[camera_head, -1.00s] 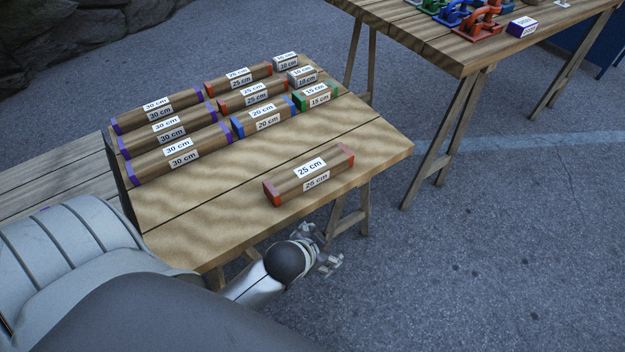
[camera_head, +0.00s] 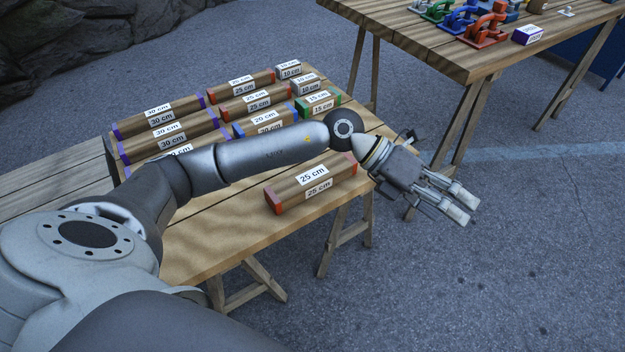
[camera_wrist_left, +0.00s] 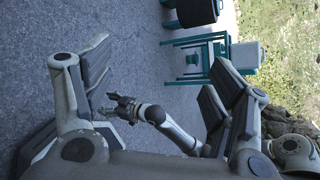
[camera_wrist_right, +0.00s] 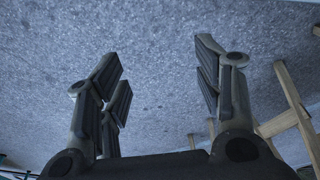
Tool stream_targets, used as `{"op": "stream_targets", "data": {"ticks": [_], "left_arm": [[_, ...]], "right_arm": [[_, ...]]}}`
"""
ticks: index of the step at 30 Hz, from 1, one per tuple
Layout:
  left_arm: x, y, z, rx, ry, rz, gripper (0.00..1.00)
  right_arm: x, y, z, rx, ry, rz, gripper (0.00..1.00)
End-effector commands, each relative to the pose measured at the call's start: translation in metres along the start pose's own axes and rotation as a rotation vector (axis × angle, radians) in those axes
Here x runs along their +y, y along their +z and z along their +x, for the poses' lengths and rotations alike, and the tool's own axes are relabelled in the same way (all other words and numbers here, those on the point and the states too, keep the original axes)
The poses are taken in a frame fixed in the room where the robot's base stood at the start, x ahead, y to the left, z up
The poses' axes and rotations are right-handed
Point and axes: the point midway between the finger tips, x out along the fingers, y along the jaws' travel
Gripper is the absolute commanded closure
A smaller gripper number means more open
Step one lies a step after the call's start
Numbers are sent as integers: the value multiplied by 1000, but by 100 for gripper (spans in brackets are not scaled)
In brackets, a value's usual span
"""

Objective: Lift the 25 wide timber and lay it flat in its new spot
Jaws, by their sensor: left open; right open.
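A brown timber (camera_head: 312,183) with red ends and 25 cm labels lies flat and alone on the front right of the wooden table (camera_head: 225,240). Two more red-ended 25 cm timbers lie in the rows behind, the rear one (camera_head: 240,79) and the nearer one (camera_head: 256,102). My left gripper (camera_head: 463,203) is open and empty, past the table's right edge and apart from the front timber. Its spread fingers also show in the left wrist view (camera_wrist_left: 157,85). My right gripper (camera_wrist_right: 160,65) is open and empty in the right wrist view and outside the head view.
Several 30 cm timbers (camera_head: 158,112) with purple ends lie at the left. A blue-ended 20 cm timber (camera_head: 265,120) and a green-ended 15 cm timber (camera_head: 318,102) lie beside them. My left arm crosses over the table. A second table (camera_head: 450,55) holding coloured clamps stands at the upper right.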

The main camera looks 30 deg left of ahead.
Motion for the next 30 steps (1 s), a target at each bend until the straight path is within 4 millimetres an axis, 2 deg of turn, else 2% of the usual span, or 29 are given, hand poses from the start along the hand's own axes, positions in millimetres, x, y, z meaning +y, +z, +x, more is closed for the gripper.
{"op": "stream_targets", "data": {"ticks": [1, 3, 5, 7, 9, 12, 15, 19, 25, 30], "left_arm": [[26, -2, -16, 80, 119, 43, 21], [63, -9, -45, 196, 284, 78, 21], [93, -12, -76, 288, 430, 89, 21], [121, -14, -118, 380, 591, 81, 21], [141, -14, -160, 453, 732, 59, 21], [156, -15, -210, 528, 886, 16, 21], [163, -17, -242, 570, 976, -21, 21], [171, -22, -252, 592, 1016, -40, 21], [196, -38, -240, 594, 1014, -41, 21], [208, -45, -234, 591, 1012, -39, 21]], "right_arm": [[-1, 6, 9, -8, -1, -1, 40], [-1, 14, 20, -14, -2, -2, 40], [-2, 20, 29, -18, -2, -3, 40], [-2, 26, 38, -22, -3, -4, 40], [-2, 33, 46, -26, -3, -5, 40], [-3, 40, 54, -30, -4, -6, 40], [-3, 44, 58, -31, -4, -6, 40], [-3, 44, 59, -30, -4, -6, 40], [-3, 36, 53, -24, -4, -5, 40], [-2, 32, 49, -23, -3, -4, 40]]}}
